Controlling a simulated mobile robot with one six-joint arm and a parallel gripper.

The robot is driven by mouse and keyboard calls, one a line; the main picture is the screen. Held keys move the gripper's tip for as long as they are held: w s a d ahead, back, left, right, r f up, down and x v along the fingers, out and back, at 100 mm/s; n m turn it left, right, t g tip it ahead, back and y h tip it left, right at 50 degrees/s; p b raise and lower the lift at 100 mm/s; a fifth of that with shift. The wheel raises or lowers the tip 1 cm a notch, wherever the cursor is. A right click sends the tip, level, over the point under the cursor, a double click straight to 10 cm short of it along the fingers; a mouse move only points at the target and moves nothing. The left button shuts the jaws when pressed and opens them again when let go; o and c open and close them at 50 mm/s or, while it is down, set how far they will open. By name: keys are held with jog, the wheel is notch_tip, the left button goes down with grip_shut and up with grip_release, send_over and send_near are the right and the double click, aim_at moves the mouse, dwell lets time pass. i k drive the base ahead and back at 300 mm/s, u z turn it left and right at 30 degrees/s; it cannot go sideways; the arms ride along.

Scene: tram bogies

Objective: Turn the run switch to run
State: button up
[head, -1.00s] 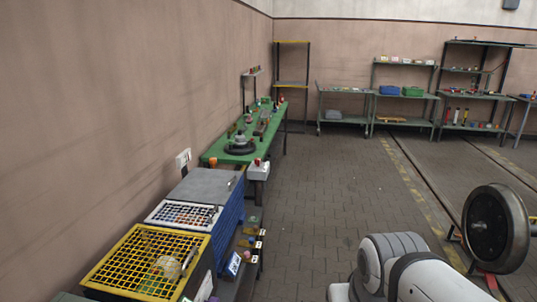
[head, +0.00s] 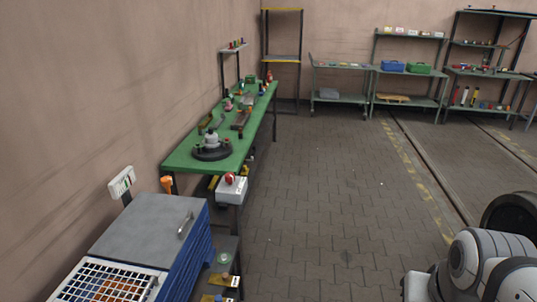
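A white box (head: 231,190) with a red part (head: 230,179) on top is fixed at the near right corner of the green workbench (head: 184,158). It may carry the run switch, but the picture is too small to tell its setting. A white panel (head: 122,182) with small dark marks is on the wall to the left of the bench; its details cannot be read. My arm shows at the bottom right, well away from the bench. My gripper is outside the picture.
A grey-topped cabinet (head: 150,225) with blue sides stands before the bench. A white grid tray (head: 107,282) is nearer. A low shelf with small items (head: 223,258) juts out at the cabinet's right. The paved floor (head: 330,200) is clear; shelves (head: 405,72) stand at the back wall.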

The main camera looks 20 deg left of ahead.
aim_at(230, 177)
jog(key=u, duration=0.35)
jog(key=i, duration=1.55)
jog(key=u, duration=0.85)
jog(key=i, duration=0.5)
jog(key=u, duration=0.25)
